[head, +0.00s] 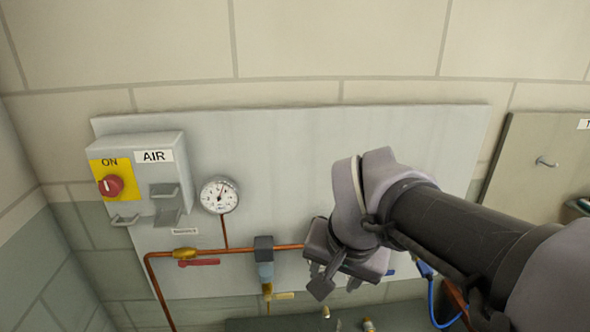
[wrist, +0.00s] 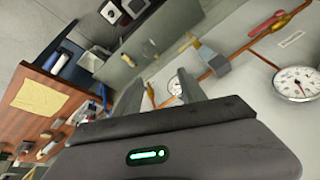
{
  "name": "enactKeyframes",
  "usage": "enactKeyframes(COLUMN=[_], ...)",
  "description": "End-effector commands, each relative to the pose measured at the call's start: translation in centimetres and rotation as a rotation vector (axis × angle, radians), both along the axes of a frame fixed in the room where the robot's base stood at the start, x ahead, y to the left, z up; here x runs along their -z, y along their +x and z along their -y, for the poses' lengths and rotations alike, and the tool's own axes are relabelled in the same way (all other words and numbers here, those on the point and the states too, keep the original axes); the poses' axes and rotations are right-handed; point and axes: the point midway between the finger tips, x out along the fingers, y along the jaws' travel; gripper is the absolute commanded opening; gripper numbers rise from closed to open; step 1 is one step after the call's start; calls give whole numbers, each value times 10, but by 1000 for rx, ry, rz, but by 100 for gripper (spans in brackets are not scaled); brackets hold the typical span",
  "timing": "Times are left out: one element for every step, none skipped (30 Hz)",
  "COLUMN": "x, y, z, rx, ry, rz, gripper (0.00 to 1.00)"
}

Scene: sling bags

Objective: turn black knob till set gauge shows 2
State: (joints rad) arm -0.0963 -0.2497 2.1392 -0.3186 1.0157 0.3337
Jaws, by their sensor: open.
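My gripper (head: 338,285) is in front of the lower middle of the grey wall panel, its jaws open with nothing seen between them. In the wrist view, a small round white-faced gauge (wrist: 175,87) shows partly between my two fingers (wrist: 162,92), beyond them; its reading is too small to tell. I cannot make out the black knob in either view; my gripper and wrist cover that stretch of pipe in the head view. A larger white gauge (head: 220,195) stands on the pipe to the left, its needle pointing up and slightly right; it also shows in the wrist view (wrist: 297,83).
A copper pipe (head: 225,253) runs along the panel (head: 290,150), with a red-handled valve (head: 199,262) and a dark-topped filter (head: 264,255) left of my gripper. A grey AIR box (head: 143,180) with a red switch is farther left. The panel's upper middle is clear.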

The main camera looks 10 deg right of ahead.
Motion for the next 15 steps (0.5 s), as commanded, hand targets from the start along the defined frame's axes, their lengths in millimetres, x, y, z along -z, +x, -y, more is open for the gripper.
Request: enactKeyframes(x=[-27,-37,-49,-58,-68,-79,-87,-94,-101,-104,-106,-107,-107,-105,-102], y=[16,26,41,53,65,82,94,107,122,132,140,149,154,157,160], z=[-1,-1,-2,-2,-4,-5,-7,-8,-10,-12,-14,-15,-16,-16,-16], rx=[9,18,31,40,51,66,77,87,102,111,119,128,132,137,140], ry=[-14,-26,-41,-54,-67,-86,-99,-114,-131,-143,-153,-163,-169,-174,-176], rz=[-13,-19,-28,-32,-37,-43,-46,-49,-51,-51,-51,-50,-48,-48,-47], gripper=[48,48,48,48,48,48,48,48,48,48,48,48,48,48,48])
